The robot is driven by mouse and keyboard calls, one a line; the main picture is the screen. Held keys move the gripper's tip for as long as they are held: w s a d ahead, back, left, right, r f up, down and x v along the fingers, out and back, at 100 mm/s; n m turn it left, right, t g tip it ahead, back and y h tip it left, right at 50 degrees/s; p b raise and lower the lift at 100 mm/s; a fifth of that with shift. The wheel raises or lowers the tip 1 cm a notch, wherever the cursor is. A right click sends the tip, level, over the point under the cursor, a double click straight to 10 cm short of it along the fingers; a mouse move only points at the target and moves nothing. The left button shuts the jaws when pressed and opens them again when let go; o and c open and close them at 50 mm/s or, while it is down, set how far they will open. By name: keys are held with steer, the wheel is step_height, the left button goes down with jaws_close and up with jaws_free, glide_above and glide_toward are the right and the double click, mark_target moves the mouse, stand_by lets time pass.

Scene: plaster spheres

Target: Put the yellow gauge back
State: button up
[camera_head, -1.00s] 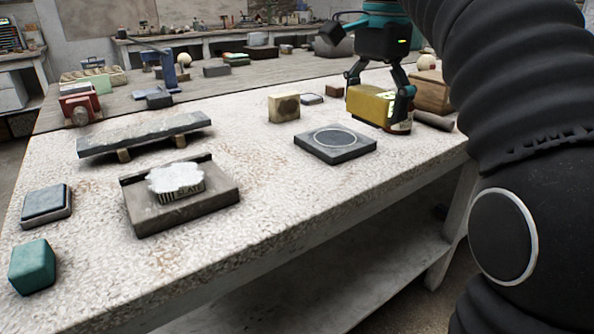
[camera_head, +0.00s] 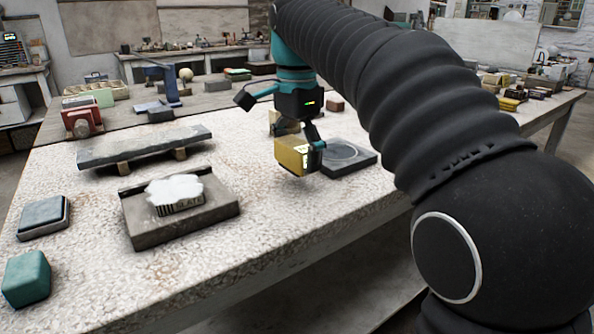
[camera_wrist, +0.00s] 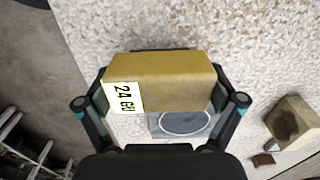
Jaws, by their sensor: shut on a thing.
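The yellow gauge (camera_head: 291,155) is a mustard-yellow block with a pale label. My gripper (camera_head: 302,146) is shut on it and holds it over the white speckled bench, just left of a dark slab with a ring (camera_head: 360,163). In the wrist view the gauge (camera_wrist: 170,75) sits between my two fingers, its label reading roughly "24 GU" at the left end. It partly hides the ringed slab (camera_wrist: 185,124) there. Its height above the bench is hard to tell.
On the bench (camera_head: 110,285) are a grey slab with a white lump (camera_head: 180,188), a long stone plank on blocks (camera_head: 145,146), a dark-topped block (camera_head: 43,217) and a green block (camera_head: 27,279). A beige block (camera_wrist: 292,123) lies near the ringed slab. The front middle is clear.

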mark_target(297, 143)
steer(key=shift+f, duration=1.6)
steer(key=shift+f+b, duration=0.15)
steer(key=shift+b, duration=0.2)
steer(key=o, duration=0.7)
steer(key=shift+r+p, duration=1)
steer(key=shift+r, duration=2.95)
